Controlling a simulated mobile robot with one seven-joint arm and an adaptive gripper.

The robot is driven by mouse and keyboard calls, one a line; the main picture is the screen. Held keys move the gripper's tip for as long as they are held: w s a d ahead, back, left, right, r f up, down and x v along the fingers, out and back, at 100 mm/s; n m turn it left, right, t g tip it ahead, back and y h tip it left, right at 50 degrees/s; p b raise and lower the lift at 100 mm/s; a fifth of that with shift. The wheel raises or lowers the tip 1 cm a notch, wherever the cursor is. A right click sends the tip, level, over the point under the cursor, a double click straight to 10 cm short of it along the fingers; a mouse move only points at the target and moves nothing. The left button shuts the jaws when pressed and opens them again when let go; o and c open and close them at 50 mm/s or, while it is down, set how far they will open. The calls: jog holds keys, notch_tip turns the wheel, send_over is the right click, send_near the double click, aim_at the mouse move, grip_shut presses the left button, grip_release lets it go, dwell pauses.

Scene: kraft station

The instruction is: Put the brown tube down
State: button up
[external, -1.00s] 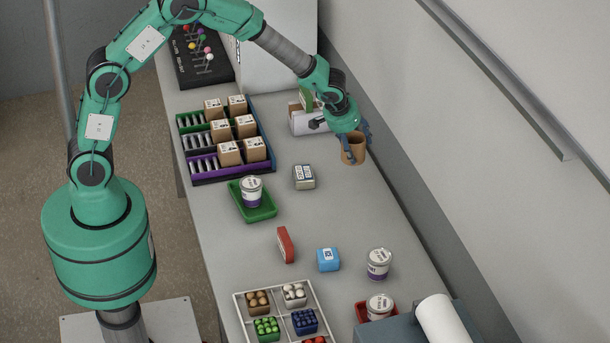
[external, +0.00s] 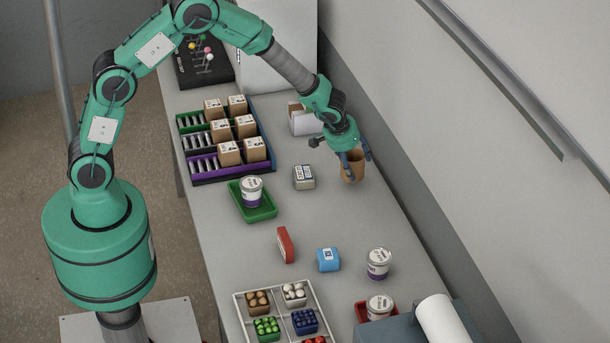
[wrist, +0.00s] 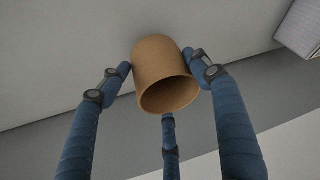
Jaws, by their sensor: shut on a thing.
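The brown tube (external: 352,166) is a short, hollow cardboard cylinder near the right side of the bench, by the wall. My gripper (external: 356,160) is shut on it from above. In the wrist view the tube (wrist: 164,72) sits between blue fingers of my gripper (wrist: 165,82), with its open end facing the camera. The fingers touch its sides. In the external view the tube looks roughly upright; I cannot tell whether its lower end touches the bench top.
The bench (external: 345,215) is clear around the tube. A small grey box (external: 304,177) lies to its left, and a white holder (external: 305,122) stands behind. A blue box (external: 328,260), a red item (external: 286,245) and a white tub (external: 378,264) stand nearer the front.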

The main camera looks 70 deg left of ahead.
jog(key=shift+f, duration=1.7)
jog(key=shift+f+b, duration=0.1)
jog(key=shift+b, duration=0.3)
jog(key=o, duration=0.9)
jog(key=shift+o, duration=0.2)
jog(key=shift+s+d+r, duration=0.1)
jog(key=shift+r, duration=0.5)
jog(key=p+v, duration=0.1)
jog(key=v, duration=1)
jog(key=shift+s, duration=0.1)
